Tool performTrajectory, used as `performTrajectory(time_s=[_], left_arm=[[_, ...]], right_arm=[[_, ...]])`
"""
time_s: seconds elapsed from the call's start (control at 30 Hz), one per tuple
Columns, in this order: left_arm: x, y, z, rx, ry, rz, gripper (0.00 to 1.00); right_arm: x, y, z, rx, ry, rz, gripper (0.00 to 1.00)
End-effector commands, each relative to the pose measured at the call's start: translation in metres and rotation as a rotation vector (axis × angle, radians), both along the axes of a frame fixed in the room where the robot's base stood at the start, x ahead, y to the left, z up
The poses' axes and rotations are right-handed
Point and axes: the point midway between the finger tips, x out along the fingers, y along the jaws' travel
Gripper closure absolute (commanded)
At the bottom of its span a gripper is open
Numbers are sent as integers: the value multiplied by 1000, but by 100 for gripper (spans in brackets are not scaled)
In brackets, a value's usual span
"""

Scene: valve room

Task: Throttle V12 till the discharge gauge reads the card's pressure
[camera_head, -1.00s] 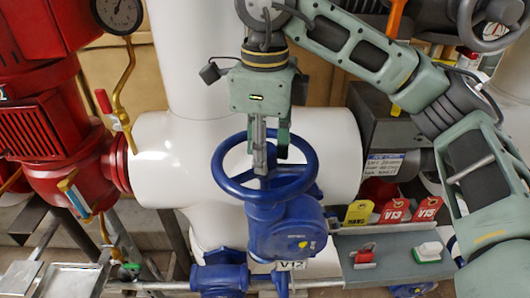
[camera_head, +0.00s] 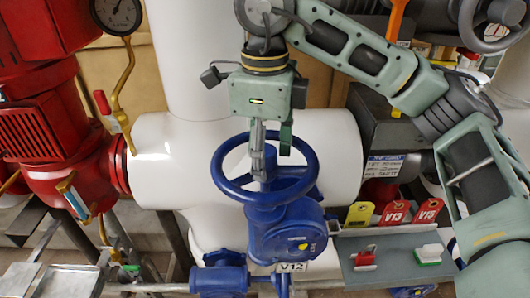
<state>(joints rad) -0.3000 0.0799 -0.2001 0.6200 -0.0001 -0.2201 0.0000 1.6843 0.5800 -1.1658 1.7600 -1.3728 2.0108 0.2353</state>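The blue V12 handwheel (camera_head: 222,178) sits on its blue valve body (camera_head: 285,238) in front of a white pipe; a V12 label (camera_head: 292,267) shows below. My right gripper (camera_head: 270,165) points down into the wheel from above, its fingers at the hub and far rim. Whether they grip or touch the wheel I cannot tell. A round dial gauge (camera_head: 118,12) is at the top left, cut by the frame edge; its reading is too small to tell. A white card (camera_head: 383,167) with writing, not legible, is right of the pipe. My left gripper is not in view.
A red pump (camera_head: 40,125) stands left, with a yellow gauge pipe (camera_head: 122,95). Another handwheel (camera_head: 480,25) is top right.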

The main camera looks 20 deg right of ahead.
Motion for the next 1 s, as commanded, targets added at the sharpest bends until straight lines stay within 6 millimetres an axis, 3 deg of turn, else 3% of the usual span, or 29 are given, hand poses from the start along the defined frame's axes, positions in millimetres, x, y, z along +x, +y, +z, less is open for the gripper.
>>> performTrajectory(time_s=[0.27,0.8,1.0], left_arm=[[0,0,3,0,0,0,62],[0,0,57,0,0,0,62],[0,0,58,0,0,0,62]], right_arm=[[0,1,4,3,-2,0,47],[0,1,65,2,-2,1,47],[0,1,67,3,-2,1,47]])
